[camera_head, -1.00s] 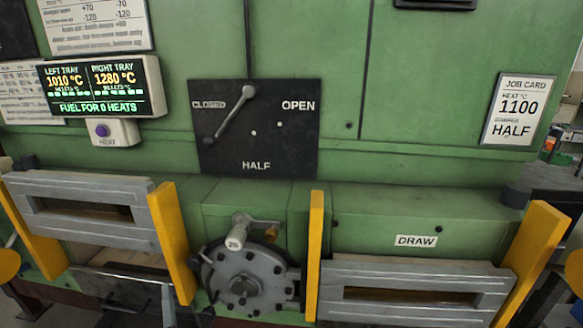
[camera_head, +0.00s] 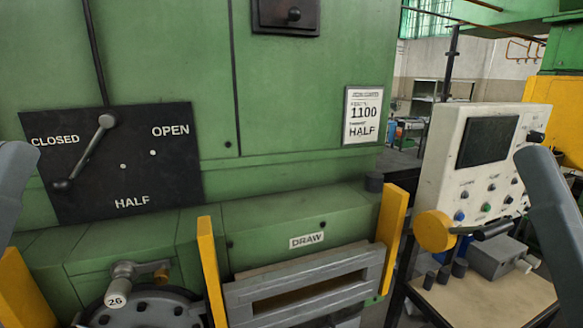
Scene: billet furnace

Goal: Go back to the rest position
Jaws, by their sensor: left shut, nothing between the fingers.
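A grey part of my left arm (camera_head: 14,185) shows at the left edge of the head view. A larger grey part of my right arm (camera_head: 556,225) rises at the right edge. Both stand upright and apart from the furnace, as far as this view shows. I make out no fingers of either gripper. No held object shows.
The job card (camera_head: 361,128) reads 1100, HALF. Below are the DRAW door (camera_head: 300,290) and a hand wheel (camera_head: 145,310). A control console (camera_head: 440,165) stands right, above a bench (camera_head: 480,296).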

